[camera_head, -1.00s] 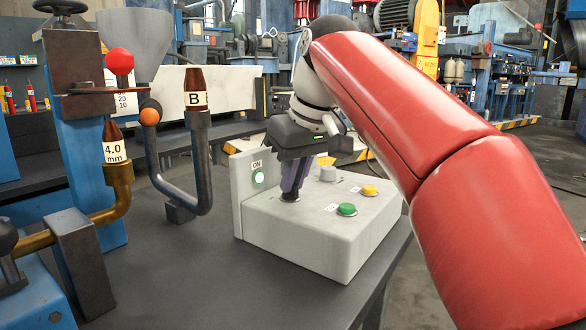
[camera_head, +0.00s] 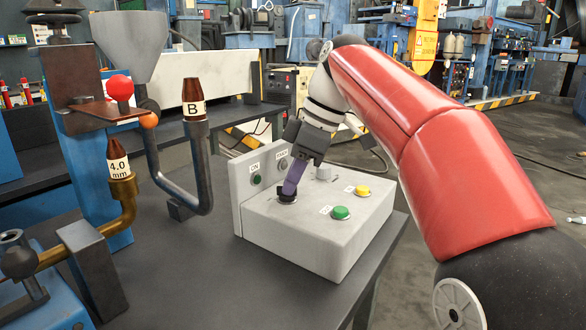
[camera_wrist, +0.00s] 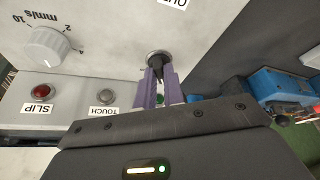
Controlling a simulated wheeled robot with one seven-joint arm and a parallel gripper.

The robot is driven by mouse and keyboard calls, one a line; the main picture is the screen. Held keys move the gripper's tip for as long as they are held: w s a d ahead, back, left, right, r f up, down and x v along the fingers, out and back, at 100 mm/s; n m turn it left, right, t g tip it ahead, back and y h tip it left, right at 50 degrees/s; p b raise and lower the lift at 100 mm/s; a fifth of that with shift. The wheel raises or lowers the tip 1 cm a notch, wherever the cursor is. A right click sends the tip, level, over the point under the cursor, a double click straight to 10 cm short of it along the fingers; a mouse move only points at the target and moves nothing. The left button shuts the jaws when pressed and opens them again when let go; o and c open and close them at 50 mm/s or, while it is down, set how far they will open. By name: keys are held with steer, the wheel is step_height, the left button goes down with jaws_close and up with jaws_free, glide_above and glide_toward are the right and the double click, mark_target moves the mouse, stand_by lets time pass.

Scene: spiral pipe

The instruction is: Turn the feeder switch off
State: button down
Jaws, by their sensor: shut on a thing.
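The feeder switch (camera_head: 287,198) is a small black lever knob on top of the white control box (camera_head: 310,252). My gripper (camera_head: 290,187) reaches down to it with purple fingers and is shut on it. In the wrist view the switch (camera_wrist: 157,62) shows between the two fingertips (camera_wrist: 158,80), and its base ring is visible. The fingers partly hide the lever. The ON lamp (camera_head: 257,180) on the box's upright panel looks dark green and unlit in the head view.
A green button (camera_head: 340,212), a yellow button (camera_head: 362,190) and a grey dial (camera_wrist: 47,43) sit on the box. Left of it stand a bent pipe with a cone marked B (camera_head: 194,100) and a brass pipe with a 4.0 mm cone (camera_head: 118,160). Table between is clear.

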steer(key=shift+n, duration=0.6)
steer(key=c, duration=1.5)
jaws_free()
steer(key=p+v, duration=0.1)
steer(key=v, duration=0.6)
steer(key=shift+w+r, duration=0.2)
steer(key=shift+r, duration=0.15)
steer(key=shift+s+d, duration=0.1)
steer(key=shift+d, duration=0.05)
